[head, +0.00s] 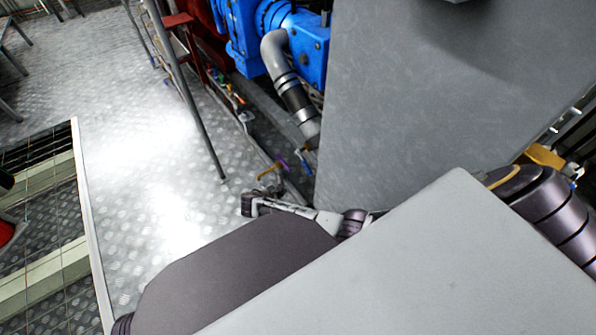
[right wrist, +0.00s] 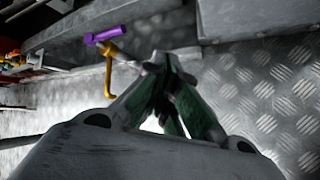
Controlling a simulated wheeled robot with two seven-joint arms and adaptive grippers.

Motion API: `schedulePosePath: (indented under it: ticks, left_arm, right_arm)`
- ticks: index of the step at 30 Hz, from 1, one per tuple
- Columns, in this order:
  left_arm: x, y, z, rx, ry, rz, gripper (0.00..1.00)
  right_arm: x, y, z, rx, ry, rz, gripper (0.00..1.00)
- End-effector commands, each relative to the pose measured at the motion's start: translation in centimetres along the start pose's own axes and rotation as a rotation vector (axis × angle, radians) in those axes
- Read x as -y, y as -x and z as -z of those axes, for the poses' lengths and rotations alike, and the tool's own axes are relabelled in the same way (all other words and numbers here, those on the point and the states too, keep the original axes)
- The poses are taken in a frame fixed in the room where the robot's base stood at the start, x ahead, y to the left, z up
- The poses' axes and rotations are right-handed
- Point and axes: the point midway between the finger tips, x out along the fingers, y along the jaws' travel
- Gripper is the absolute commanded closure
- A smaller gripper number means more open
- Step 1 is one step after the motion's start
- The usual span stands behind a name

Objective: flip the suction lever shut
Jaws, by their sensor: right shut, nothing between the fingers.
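A yellow lever with a purple end (head: 270,172) stands low by the wall foot, just beyond my right gripper in the head view. In the right wrist view the purple part (right wrist: 107,34) lies roughly level, and a bent yellow rod (right wrist: 109,72) hangs below, left of the fingertips. No label shows, so I cannot tell for certain that this is the suction lever. My right gripper (head: 248,205) is shut and empty. Its fingers (right wrist: 168,62) meet close to the yellow rod, apparently apart from it. My left gripper is not in view.
A large grey cabinet (head: 420,110) fills the right. A grey pipe (head: 291,88) drops from blue machinery (head: 300,45) behind the lever. A railing post (head: 190,100) stands left on the chequered metal floor (head: 130,130). Open floor lies left of the gripper.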

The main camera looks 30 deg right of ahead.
Motion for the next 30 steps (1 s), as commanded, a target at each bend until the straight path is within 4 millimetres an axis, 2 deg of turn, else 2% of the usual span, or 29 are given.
schedulePosePath:
  ticks: [6,13,30]
  left_arm:
    - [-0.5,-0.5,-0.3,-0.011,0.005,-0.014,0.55]
    - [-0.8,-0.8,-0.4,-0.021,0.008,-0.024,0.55]
    - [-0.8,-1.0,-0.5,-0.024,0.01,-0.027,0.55]
  right_arm:
    - [-2.5,-2.0,-1.1,0.063,0.094,-0.067,1.0]
    - [-4.3,-3.3,-2.0,0.107,0.157,-0.11,1.0]
    - [-4.7,-3.7,-2.3,0.118,0.172,-0.119,1.0]
